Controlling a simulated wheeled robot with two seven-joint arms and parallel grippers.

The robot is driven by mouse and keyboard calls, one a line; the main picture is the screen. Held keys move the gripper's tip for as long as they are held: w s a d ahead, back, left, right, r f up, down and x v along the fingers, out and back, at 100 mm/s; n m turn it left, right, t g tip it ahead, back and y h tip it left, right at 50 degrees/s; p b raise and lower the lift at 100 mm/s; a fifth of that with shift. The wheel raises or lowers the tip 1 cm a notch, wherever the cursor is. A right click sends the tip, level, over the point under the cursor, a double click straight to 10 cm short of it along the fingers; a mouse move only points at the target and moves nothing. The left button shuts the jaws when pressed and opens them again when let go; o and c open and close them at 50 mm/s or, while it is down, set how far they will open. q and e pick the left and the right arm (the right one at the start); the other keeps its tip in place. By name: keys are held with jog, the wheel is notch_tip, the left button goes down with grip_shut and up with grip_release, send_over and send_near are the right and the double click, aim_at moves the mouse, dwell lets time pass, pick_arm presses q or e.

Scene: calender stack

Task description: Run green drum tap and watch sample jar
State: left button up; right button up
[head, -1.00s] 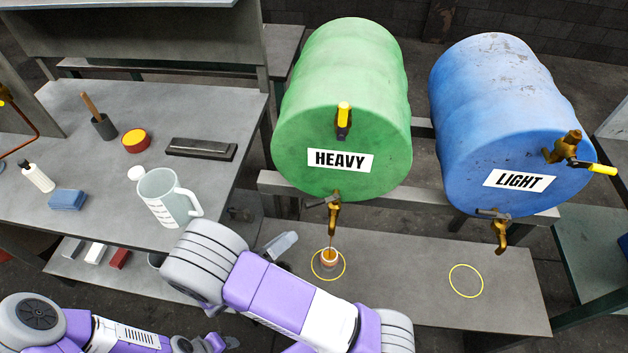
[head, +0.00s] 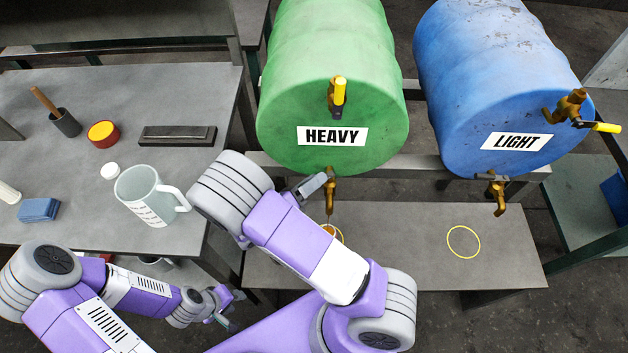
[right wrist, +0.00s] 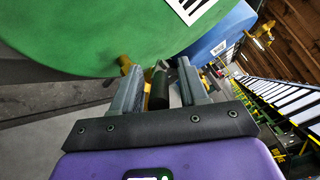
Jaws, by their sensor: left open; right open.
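The green drum (head: 330,80) labelled HEAVY lies on a rack, its brass tap (head: 330,192) low on its front. A thin dark stream runs from the spout towards the sample jar (head: 328,230), which stands inside a yellow ring on the shelf. My right arm hides much of the jar, so its fill level cannot be seen. My right gripper (head: 312,184) is open beside the tap. In the right wrist view, a dark cylinder (right wrist: 158,88), perhaps the tap's handle, shows between its open fingers. My left gripper (head: 230,297) is open and empty, low at the left.
A blue drum (head: 485,90) labelled LIGHT lies to the right, with an empty yellow ring (head: 463,242) below it. The left bench (head: 90,220) holds a measuring jug (head: 143,195), a white cap (head: 109,171), a red-yellow tin (head: 102,133) and a blue cloth (head: 38,210). The right shelf is otherwise clear.

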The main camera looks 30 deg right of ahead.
jog(key=shift+d, duration=0.2)
jog(key=shift+c, duration=0.3)
grip_shut()
